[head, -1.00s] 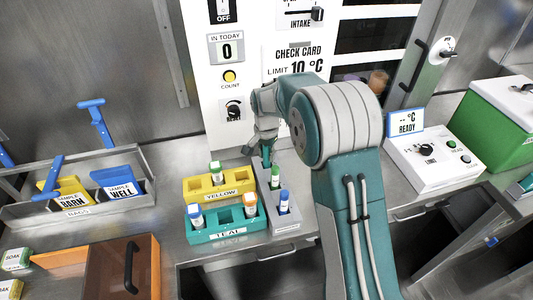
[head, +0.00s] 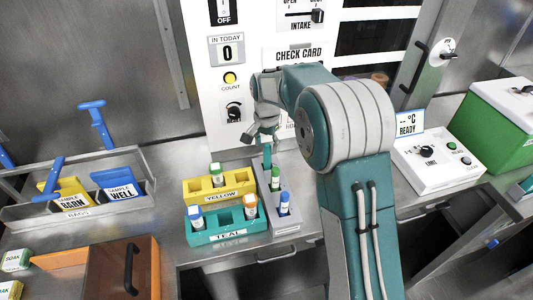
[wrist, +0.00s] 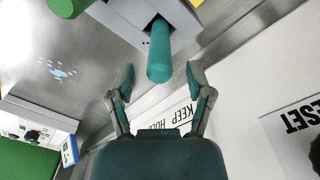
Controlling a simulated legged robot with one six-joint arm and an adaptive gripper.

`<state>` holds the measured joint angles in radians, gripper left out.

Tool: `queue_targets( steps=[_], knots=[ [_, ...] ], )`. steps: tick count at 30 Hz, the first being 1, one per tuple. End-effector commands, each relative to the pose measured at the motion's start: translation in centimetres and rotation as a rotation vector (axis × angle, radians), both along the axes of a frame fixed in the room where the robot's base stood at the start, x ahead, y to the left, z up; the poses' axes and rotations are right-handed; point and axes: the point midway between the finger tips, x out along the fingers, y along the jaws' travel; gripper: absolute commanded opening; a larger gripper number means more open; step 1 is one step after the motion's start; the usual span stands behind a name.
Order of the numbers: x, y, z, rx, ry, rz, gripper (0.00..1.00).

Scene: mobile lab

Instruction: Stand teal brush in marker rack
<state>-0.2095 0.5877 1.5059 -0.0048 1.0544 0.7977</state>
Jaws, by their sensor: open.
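The teal brush (head: 267,156) stands upright in the far slot of the grey marker rack (head: 285,227). In the wrist view, the brush's round teal end (wrist: 158,62) points toward the camera, and the rack (wrist: 116,14) is around its base. My gripper (head: 265,138) is open just above the brush. In the wrist view, the two fingertips (wrist: 160,78) are spread to either side of the brush's end, with visible gaps. The rack also holds a green-capped marker (head: 275,179) and a blue-capped marker (head: 284,203).
A yellow rack (head: 198,197) and a teal rack (head: 229,237) with capped markers stand left of the grey rack. A bag holder (head: 78,212) is farther left. A white control box (head: 438,170) and green box (head: 495,136) stand at right. The machine wall is close behind.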

Motion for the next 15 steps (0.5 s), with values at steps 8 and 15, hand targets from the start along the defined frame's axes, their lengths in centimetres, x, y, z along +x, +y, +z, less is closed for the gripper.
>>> queue_targets(
  steps=[8,15],
  knots=[
    [0.1,0.1,5.5,0.000,-0.001,0.000,0.67],
    [0.0,0.1,7.3,0.000,0.000,0.000,0.67]
  ],
)
